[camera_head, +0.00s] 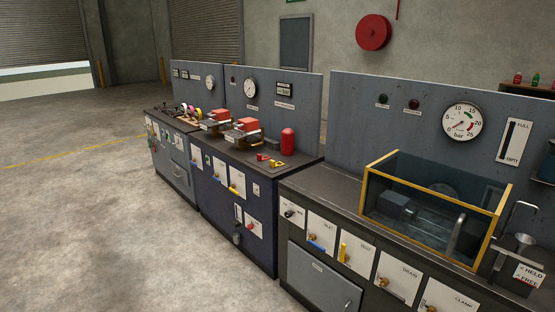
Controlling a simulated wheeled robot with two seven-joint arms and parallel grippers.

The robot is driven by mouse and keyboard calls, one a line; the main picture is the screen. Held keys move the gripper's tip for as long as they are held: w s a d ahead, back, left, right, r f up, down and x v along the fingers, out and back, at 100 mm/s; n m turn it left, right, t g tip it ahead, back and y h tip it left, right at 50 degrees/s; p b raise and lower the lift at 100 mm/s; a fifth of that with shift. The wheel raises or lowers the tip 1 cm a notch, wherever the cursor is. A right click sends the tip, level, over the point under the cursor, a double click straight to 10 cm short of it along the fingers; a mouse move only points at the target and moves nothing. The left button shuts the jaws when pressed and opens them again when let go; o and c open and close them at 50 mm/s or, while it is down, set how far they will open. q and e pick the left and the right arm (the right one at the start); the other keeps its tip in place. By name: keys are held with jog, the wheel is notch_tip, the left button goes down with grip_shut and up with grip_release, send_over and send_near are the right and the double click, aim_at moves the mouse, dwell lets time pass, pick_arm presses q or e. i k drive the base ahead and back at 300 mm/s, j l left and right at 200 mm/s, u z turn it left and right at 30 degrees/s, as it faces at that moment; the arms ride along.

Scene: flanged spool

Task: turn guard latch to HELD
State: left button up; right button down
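A white label (528,275) reading HELD above FREE, with FREE in red, is at the far right edge of the nearest bench. A small dark fitting (499,258) stands just left of the label. I cannot make out a latch lever or which word it points to. The clear guard box (437,205) with yellow edges stands on the bench top to the left of the label. It covers a grey machine part. Neither of my grippers is in view.
The nearest bench front has labelled valves, including INLET (317,231), VENT (356,252), DRAIN (398,278) and CLAMP (449,298). A thin bent pipe (519,206) and a metal cup (524,243) stand near the label. Open concrete floor (90,220) lies left of the benches.

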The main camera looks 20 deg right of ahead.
aim_at(498, 265)
jog(key=z, duration=2.1)
